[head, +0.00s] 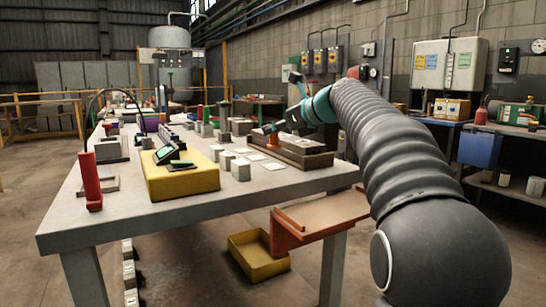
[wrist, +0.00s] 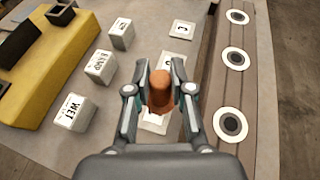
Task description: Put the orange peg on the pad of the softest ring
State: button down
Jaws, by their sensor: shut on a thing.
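My gripper (wrist: 160,92) is shut on the orange peg (wrist: 161,88), which stands roughly upright between the fingers. In the head view the peg (head: 273,139) shows below my gripper (head: 274,128), by the brown tray. In the wrist view, white pads lie in a row: a far pad (wrist: 183,30), a middle pad (wrist: 178,66) partly hidden behind the peg, and a near pad (wrist: 154,123) partly covered by peg and fingers. Three white rings with dark centres, far (wrist: 237,10), middle (wrist: 244,58) and near (wrist: 239,124), lie on the brown tray. I cannot tell their softness or whether the peg touches anything.
White blocks stand left of the pads: one marked WET (wrist: 72,112), a middle one (wrist: 100,67) and a far one (wrist: 122,33). A yellow box (head: 182,182) stands left on the table (head: 125,213). A red cylinder (head: 90,181) stands near the table's left edge.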

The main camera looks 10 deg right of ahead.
aim_at(274, 145)
jog(key=shift+s+a+f, duration=0.35)
jog(key=shift+s+f, duration=0.05)
jog(key=shift+f+b, duration=0.95)
jog(key=shift+f, duration=0.95)
jog(key=c, duration=1)
grip_release()
jog(key=shift+f, duration=0.1)
jog(key=shift+s+d+r, duration=0.1)
jog(key=shift+d+r, duration=0.05)
jog(key=shift+r, duration=0.05)
jog(key=p+v, duration=0.1)
jog(key=v, duration=1)
jog(key=shift+s+d+r, duration=0.15)
jog(key=shift+s+d, duration=0.05)
